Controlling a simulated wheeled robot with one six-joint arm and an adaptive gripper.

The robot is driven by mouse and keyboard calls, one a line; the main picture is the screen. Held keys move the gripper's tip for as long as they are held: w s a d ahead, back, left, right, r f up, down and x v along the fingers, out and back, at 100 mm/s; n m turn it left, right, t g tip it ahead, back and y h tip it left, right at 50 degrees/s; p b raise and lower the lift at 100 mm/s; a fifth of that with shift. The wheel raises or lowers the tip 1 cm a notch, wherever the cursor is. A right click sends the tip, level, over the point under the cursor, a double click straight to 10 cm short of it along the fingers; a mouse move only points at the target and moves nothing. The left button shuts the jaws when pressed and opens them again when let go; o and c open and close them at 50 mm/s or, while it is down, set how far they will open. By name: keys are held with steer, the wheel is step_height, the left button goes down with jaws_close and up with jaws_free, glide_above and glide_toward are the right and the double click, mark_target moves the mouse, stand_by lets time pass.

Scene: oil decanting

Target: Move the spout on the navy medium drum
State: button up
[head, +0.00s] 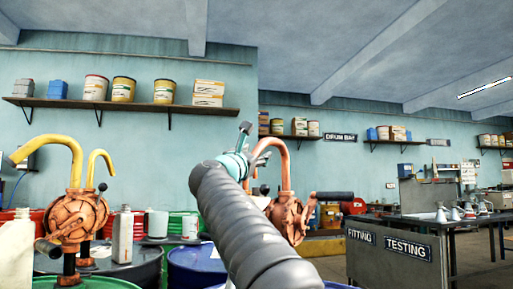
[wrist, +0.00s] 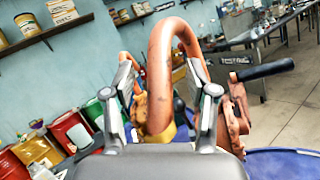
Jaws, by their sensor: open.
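The spout is an orange curved pipe (head: 271,143) on a rusty orange pump body (head: 286,216) with a dark-handled crank, right of my arm in the head view. In the wrist view the spout (wrist: 158,60) arches up between the two fingers of my gripper (wrist: 160,78). The gripper is open, with a finger on each side of the pipe and gaps showing. A blue drum rim (wrist: 285,158) shows at the lower right of the wrist view. My arm hides much of the pump's base in the head view, so I cannot tell fully how it meets its drum.
Another rusty pump (head: 76,215) with yellow spouts stands at the left. A blue drum (head: 195,262) stands just left of my arm. White containers (head: 123,235) stand on a nearby drum. A dark bench signed "TESTING" (head: 408,247) is at the right. Open floor (wrist: 295,125) shows right.

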steer(key=shift+w+d+r, duration=0.2)
steer(key=shift+w+d, duration=0.05)
steer(key=shift+w, duration=0.25)
jaws_close()
steer(key=shift+s, duration=0.1)
